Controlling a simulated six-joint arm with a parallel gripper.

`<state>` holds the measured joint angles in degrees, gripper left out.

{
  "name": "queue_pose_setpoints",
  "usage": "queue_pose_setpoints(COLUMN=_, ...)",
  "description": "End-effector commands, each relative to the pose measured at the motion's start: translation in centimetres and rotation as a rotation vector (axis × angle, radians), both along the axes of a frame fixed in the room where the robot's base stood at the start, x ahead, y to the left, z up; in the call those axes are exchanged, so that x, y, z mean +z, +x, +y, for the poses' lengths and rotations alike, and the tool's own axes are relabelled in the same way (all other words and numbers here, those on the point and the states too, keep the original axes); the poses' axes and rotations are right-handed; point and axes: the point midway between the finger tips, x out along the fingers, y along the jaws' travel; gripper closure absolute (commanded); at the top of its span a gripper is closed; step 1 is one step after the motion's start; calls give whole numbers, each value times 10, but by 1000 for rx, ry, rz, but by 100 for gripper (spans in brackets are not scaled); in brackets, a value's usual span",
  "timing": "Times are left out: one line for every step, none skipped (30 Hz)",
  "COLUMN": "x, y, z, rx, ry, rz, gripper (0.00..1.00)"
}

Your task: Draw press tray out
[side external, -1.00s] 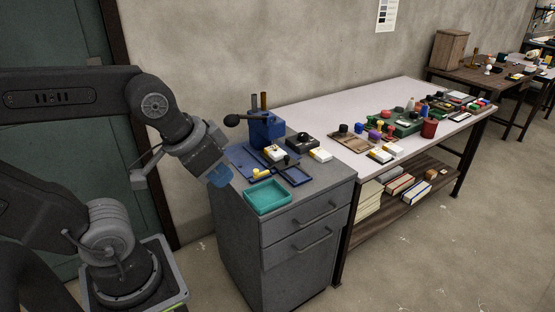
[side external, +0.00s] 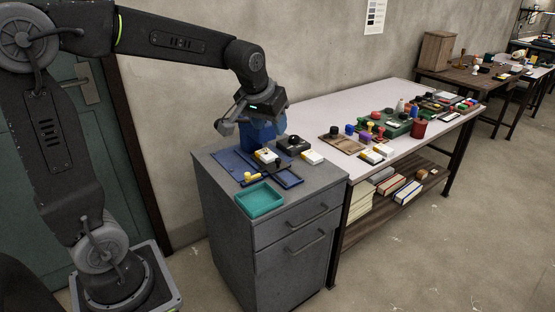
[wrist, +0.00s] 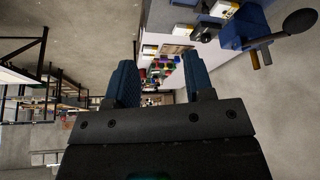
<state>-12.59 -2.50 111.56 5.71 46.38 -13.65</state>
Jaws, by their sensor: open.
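The blue press (side external: 256,132) stands on the grey cabinet, partly hidden behind my wrist in the side view. It also shows in the wrist view (wrist: 232,36), with its black ball-ended lever at upper right. In front of it lies a low blue plate (side external: 228,161) with a shallow blue tray (side external: 288,179) at its front right. A small yellow knob (side external: 248,177) sits near the plate's front edge; I cannot tell what it belongs to. My gripper (wrist: 160,85) is open and empty, apart from the tray. Its fingertips are hidden in the side view.
A teal open bin (side external: 260,200) sits at the cabinet's front edge. A black box (side external: 293,145) and white-and-yellow blocks (side external: 267,155) crowd the area around the press. A cluttered white-topped bench (side external: 330,112) adjoins on the right.

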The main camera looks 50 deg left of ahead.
Motion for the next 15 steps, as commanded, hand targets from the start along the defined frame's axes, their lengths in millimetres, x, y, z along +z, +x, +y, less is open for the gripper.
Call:
queue_pose_setpoints(x=-11, y=21, z=18, rx=43, ry=-3, rz=14, gripper=52)
queue_pose_setpoints(x=-17, y=31, z=27, rx=67, ry=-4, rz=16, gripper=52)
queue_pose_setpoints(x=-25, y=45, z=40, rx=100, ry=-6, rz=20, gripper=52)
queue_pose_setpoints(x=-32, y=55, z=50, rx=123, ry=-7, rz=22, gripper=52)
queue_pose_setpoints(x=-39, y=64, z=60, rx=148, ry=-7, rz=24, gripper=52)
queue_pose_setpoints(x=-50, y=76, z=74, rx=179, ry=-9, rz=28, gripper=52)
queue_pose_setpoints(x=-59, y=84, z=84, rx=203, ry=-11, rz=31, gripper=52)
queue_pose_setpoints(x=-67, y=92, z=94, rx=224, ry=-12, rz=32, gripper=52)
queue_pose_setpoints(x=-79, y=101, z=107, rx=253, ry=-13, rz=34, gripper=52)
queue_pose_setpoints(x=-87, y=107, z=117, rx=272, ry=-14, rz=35, gripper=52)
queue_pose_setpoints(x=-95, y=112, z=125, rx=289, ry=-15, rz=36, gripper=52)
queue_pose_setpoints(x=-105, y=118, z=135, rx=312, ry=-17, rz=38, gripper=52)
queue_pose_setpoints(x=-112, y=122, z=142, rx=325, ry=-17, rz=40, gripper=52)
queue_pose_setpoints(x=-118, y=125, z=148, rx=338, ry=-18, rz=39, gripper=52)
queue_pose_setpoints(x=-125, y=128, z=155, rx=353, ry=-19, rz=40, gripper=52)
